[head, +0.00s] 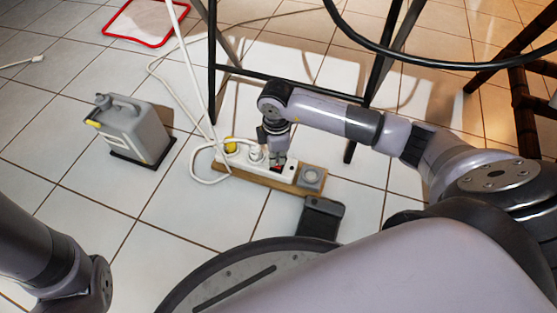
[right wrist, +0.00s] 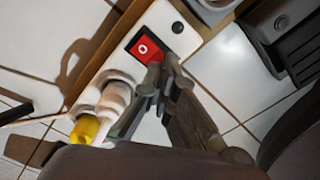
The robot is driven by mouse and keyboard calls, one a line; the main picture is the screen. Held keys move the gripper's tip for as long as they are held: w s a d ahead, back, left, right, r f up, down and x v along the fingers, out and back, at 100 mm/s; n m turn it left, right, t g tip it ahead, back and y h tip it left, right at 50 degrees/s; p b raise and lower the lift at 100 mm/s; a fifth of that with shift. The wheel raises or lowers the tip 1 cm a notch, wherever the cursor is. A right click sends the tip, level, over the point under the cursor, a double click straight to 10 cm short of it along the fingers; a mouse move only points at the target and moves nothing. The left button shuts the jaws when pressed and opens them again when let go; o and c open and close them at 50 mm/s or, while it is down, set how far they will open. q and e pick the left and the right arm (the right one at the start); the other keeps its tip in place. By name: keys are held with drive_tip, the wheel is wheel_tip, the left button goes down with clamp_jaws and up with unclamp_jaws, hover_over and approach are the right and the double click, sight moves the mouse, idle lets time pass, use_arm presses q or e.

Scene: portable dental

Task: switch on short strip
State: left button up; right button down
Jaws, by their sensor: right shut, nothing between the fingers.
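The short power strip (head: 262,167) is white and lies on a wooden board (head: 307,191) on the tiled floor. In the right wrist view the strip (right wrist: 161,22) shows a red rocker switch (right wrist: 147,50) with a white ring mark, beside a black round button. White plugs (right wrist: 113,97) and a yellow plug (right wrist: 84,130) sit in its sockets. My right gripper (head: 279,161) is shut and empty, pointing down over the strip; its fingertips (right wrist: 158,75) are right beside the red switch. I cannot tell whether they touch it. My left arm shows at the lower left; its gripper is out of view.
A grey jug-like container (head: 137,130) stands at the left. A dark box-like object (head: 321,217) lies in front of the board. Black metal frame legs (head: 211,70) stand behind the strip, and white cables (head: 180,85) run beside it. A red-rimmed tray (head: 146,22) lies farther back.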

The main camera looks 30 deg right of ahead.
drive_tip(key=shift+f+b, duration=0.3)
drive_tip(key=shift+f, duration=0.4)
idle(0.3)
wheel_tip(320, 180, up, 7)
drive_tip(key=p, duration=0.8)
idle(0.6)
